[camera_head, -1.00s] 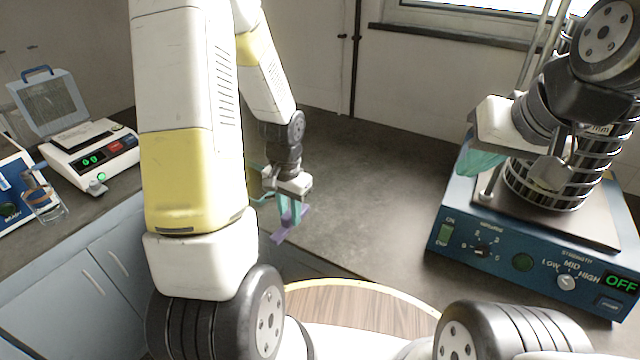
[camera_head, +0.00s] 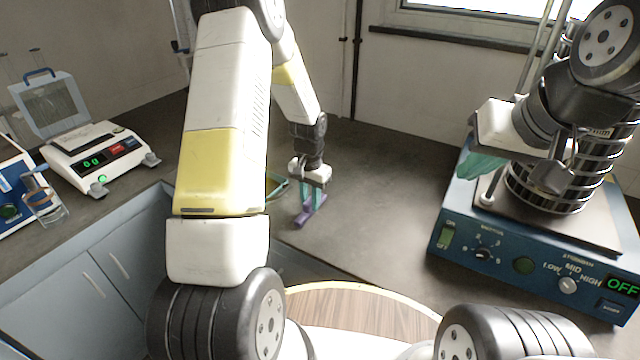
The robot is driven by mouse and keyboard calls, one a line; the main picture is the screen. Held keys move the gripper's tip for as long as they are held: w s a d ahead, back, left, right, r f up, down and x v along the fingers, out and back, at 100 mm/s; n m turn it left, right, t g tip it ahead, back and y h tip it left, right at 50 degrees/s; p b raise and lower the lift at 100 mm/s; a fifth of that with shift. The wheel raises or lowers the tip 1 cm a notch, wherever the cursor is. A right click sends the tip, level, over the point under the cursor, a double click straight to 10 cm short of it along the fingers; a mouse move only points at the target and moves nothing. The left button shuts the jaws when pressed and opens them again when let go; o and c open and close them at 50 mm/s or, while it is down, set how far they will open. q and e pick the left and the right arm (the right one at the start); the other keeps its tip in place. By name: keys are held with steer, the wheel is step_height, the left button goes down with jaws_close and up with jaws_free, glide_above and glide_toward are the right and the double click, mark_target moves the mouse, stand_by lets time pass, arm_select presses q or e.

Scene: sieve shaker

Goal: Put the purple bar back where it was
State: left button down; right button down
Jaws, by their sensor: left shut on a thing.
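My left gripper (camera_head: 309,200) points down over the dark counter, near its front inner edge. It is shut on the purple bar (camera_head: 303,219), which shows below and beside the teal fingers. The bar is at or just above the counter; I cannot tell whether it touches. My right gripper (camera_head: 484,166) is at the right, beside the sieve shaker, with teal fingers; its jaw opening is hidden by its wrist.
The sieve shaker (camera_head: 520,255) with its stacked sieves (camera_head: 548,180) stands at the right, its display reading OFF. A balance (camera_head: 97,157) is at the left. A green-rimmed item (camera_head: 277,185) is partly hidden behind my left arm. The middle counter (camera_head: 380,190) is clear.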

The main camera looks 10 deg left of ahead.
arm_select(q)
steer(key=c, duration=1.2)
jaws_free()
steer(key=shift+f, duration=0.1)
step_height(320, 180, up, 12)
step_height(320, 180, up, 7)
steer(key=t, duration=0.1)
glide_above(310, 200)
steer(key=s, duration=0.3)
steer(key=s+d+r+n+t+h, duration=0.1)
steer(key=s+r+t, duration=0.1)
steer(key=s+r, duration=0.5)
steer(key=s+d+r+n+t+h, duration=0.1)
steer(key=s+r, duration=0.5)
steer(key=s, duration=0.8)
steer(key=shift+d+r+n+t, duration=0.15)
steer(key=shift+r+n+t, duration=0.2)
steer(key=shift+n+t, duration=0.55)
